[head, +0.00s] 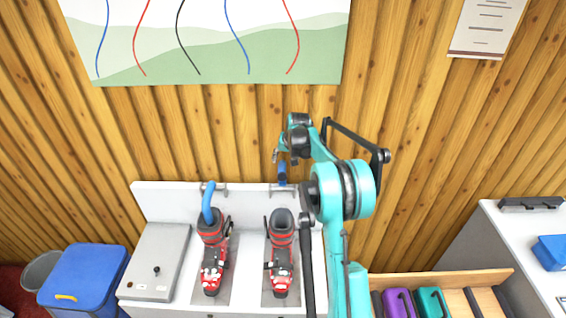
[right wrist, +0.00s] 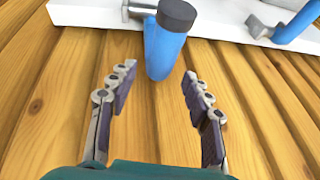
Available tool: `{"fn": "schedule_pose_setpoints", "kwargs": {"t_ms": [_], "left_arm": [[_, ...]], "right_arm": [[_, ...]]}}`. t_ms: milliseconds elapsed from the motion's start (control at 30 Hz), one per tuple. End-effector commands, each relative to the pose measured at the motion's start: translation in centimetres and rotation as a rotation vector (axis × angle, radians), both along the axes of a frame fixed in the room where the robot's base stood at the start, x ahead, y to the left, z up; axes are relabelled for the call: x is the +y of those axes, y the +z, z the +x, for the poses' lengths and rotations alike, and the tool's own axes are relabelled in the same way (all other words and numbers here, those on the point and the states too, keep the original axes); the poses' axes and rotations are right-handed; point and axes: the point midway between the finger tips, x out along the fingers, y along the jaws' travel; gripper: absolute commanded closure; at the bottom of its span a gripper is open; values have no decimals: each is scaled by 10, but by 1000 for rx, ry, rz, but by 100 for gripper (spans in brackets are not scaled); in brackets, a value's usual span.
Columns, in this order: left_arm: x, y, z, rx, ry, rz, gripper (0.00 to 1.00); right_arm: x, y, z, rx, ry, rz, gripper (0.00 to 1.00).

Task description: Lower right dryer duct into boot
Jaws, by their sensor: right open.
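The right dryer duct (head: 282,172) is a blue tube raised above the right boot (head: 281,248), with its dark end (right wrist: 176,14) clear of the boot's opening. My right gripper (head: 279,156) is at the duct's upper part in the head view. In the right wrist view its fingers (right wrist: 157,82) are open, and the blue duct (right wrist: 164,48) lies ahead of and between the fingertips. I see no finger closed on it. The right boot is red and black and stands upright. My left gripper is not in view.
The left duct (head: 208,203) curves down into the left boot (head: 213,255). The white dryer back panel (head: 160,196) stands close to the wooden wall (head: 420,150). A grey control box (head: 158,262) is at left. A wooden bin (head: 440,281) stands at right.

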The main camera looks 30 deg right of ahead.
Motion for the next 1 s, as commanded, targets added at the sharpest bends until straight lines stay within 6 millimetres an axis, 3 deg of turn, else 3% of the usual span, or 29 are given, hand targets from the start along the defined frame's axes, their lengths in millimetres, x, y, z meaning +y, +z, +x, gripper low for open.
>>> {"fn": "schedule_pose_setpoints", "kwargs": {"t_ms": [200,533,567,733,1000], "left_arm": [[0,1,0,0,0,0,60],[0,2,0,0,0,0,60],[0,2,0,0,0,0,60],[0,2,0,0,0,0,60],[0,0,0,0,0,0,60]], "right_arm": [[-1,-24,12,0,1,0,50],[-1,-30,14,0,1,0,50],[-1,-30,14,0,1,0,53],[-1,-29,14,0,1,0,98],[0,-30,13,-7,2,-5,100]]}}
